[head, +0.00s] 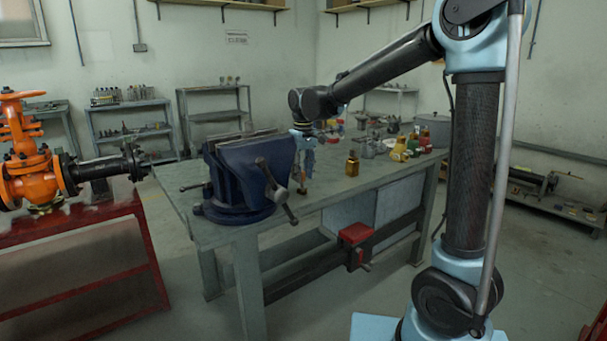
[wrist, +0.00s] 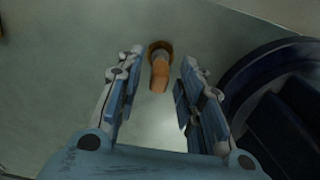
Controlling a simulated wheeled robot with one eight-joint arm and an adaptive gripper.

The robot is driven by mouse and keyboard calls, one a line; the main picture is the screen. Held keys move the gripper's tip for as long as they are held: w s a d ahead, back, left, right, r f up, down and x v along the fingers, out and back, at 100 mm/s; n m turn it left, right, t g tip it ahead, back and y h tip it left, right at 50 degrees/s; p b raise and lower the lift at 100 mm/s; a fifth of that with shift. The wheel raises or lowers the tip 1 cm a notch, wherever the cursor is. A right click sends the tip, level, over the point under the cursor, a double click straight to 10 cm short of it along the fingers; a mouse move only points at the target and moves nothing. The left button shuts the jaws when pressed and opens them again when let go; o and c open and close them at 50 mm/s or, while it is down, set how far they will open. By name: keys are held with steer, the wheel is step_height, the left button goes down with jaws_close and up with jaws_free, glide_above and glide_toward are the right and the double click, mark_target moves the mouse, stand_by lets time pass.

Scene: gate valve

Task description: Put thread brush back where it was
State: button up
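A small upright item with an orange-brown handle and a round brown base, likely the thread brush (wrist: 160,72), stands on the table between and just beyond my fingertips in the wrist view. Clear space shows on both sides of it. My gripper (wrist: 161,62) is open and empty, pointing down. In the head view my gripper (head: 304,165) hangs over the table just right of the blue vise, with the small brown item (head: 302,187) below it. Its bristles cannot be made out.
The big blue vise (head: 245,175) stands close beside my gripper; its dark round base (wrist: 275,95) fills the right of the wrist view. A small amber bottle (head: 352,165) and several bottles and a pot (head: 434,128) stand farther right on the workbench (head: 330,190). An orange valve (head: 32,160) is at left.

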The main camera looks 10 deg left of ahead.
step_height(320, 180, up, 12)
steer(key=shift+s+d, duration=0.2)
steer(key=shift+s, duration=0.05)
stand_by(0.4)
steer(key=s+d+f+m, duration=0.1)
steer(key=s+d+f, duration=0.1)
steer(key=d, duration=0.6)
steer(key=s+d+f+m, duration=0.2)
steer(key=d, duration=0.6)
steer(key=s+d+f+m, duration=0.1)
steer(key=s+d+f, duration=0.15)
steer(key=d, duration=0.65)
steer(key=s+d+f+m+t, duration=0.1)
steer(key=s+d+f+m, duration=0.4)
steer(key=s+d+f, duration=1)
step_height(320, 180, down, 2)
steer(key=shift+s+d+f+m+t, duration=0.25)
steer(key=shift+s+m+t, duration=0.15)
steer(key=shift+s, duration=0.25)
